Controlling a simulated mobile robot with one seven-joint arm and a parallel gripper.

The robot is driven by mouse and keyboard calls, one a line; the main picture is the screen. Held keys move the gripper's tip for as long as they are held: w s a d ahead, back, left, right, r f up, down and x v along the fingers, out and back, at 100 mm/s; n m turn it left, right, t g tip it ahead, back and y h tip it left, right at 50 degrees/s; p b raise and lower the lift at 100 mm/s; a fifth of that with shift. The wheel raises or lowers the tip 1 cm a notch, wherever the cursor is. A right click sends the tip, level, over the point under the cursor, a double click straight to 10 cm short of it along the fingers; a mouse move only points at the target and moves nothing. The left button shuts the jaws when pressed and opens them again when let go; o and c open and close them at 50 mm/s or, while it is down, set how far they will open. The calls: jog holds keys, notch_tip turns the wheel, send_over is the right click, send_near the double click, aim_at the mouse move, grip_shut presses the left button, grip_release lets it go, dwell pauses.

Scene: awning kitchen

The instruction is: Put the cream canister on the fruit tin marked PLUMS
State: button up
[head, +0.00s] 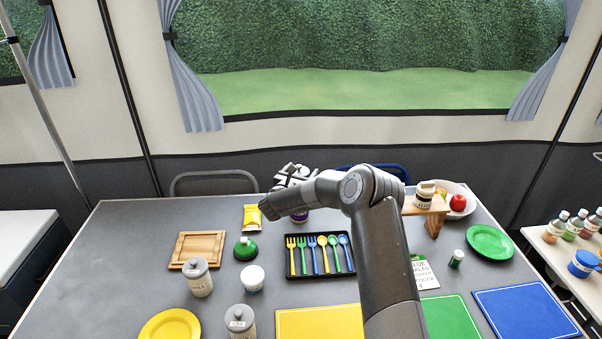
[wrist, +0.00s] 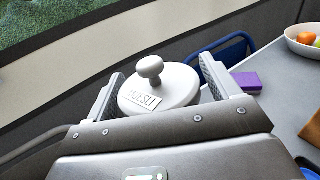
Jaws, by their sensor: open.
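My gripper (head: 290,176) is open above the far middle of the table. Small gaps seem to show beside the lid. In the head view my gripper and arm mostly hide this canister. A purple-labelled tin (head: 300,216) shows partly below the gripper; its lettering is hidden. Whether the canister rests on it, I cannot tell.
A cutlery tray (head: 320,276) lies in front, with a yellow packet (head: 252,217) and green-topped item (head: 245,248) to its left. A purple block (wrist: 248,82) lies near the blue chair (wrist: 232,48).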

jog(key=v, duration=1.2)
jog(key=a+r+n+t+y, duration=0.2)
jog(key=a+r+n+y, duration=0.2)
jog(key=r+n+y, duration=0.65)
jog(key=s+d+r+n+g, duration=0.25)
jog(key=s+r+n, duration=0.75)
jog(key=n, duration=0.5)
jog(key=s+d+n+g, duration=0.3)
jog(key=s+d+n, duration=0.2)
jog(key=s, duration=0.7)
jog(key=s+d+n+g+h, duration=0.1)
jog(key=s+d+n+g, duration=0.2)
jog(key=s, duration=1)
jog(key=s+d+n+g, duration=0.3)
jog(key=s+d+n, duration=0.4)
jog(key=s, duration=0.6)
jog(key=shift+f+n+g+h, duration=0.35)
jog(key=shift+f+n, duration=0.1)
jog(key=shift+n, duration=0.2)
